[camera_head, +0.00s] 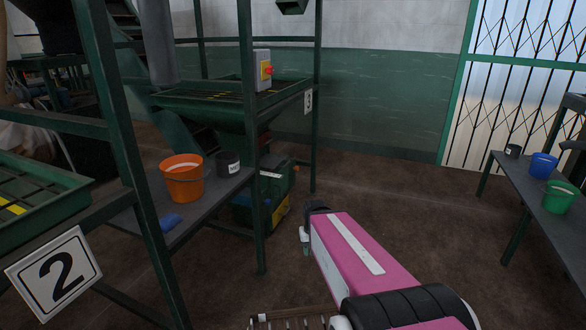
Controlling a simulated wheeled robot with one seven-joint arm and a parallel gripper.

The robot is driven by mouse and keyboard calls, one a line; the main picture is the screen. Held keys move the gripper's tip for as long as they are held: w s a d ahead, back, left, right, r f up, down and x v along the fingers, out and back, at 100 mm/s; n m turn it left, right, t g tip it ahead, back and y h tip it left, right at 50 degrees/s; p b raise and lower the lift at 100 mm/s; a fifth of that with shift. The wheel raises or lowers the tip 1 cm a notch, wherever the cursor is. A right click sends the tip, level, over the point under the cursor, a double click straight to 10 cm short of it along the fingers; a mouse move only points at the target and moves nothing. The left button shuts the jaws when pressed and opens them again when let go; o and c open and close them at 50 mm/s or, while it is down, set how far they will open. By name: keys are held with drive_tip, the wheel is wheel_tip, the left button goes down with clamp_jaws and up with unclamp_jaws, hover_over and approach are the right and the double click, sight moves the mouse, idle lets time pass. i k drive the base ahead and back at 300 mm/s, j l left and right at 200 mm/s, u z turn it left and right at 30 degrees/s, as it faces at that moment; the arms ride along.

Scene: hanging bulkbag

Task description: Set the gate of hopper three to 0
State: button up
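Hopper three is the green hopper (222,117) in the green frame behind the middle of the head view. A small plate marked 3 (308,101) hangs on its right post. Below the hopper stands a green and yellow machine (275,200) with a pale bar (270,174) at its upper left; I cannot tell whether this bar belongs to the gate. No gate scale or setting is readable. My pink arm reaches forward at the lower middle. Part of my gripper (305,244) shows at its far left end, low and to the right of the frame, apart from the hopper. Its fingers are mostly hidden.
A grey box with a red and yellow switch (263,71) is on the frame. A bench (213,203) holds an orange bucket (184,178) and a dark pot (228,162). A plate marked 2 (54,275) is at left. A right-hand table (519,190) holds buckets. Brown floor between is open.

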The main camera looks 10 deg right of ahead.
sight(271, 161)
drive_tip(key=i+l+z, duration=0.15)
drive_tip(key=i, duration=0.3)
drive_tip(key=i+l+z, duration=0.2)
drive_tip(key=i, duration=0.25)
drive_tip(key=l, duration=0.1)
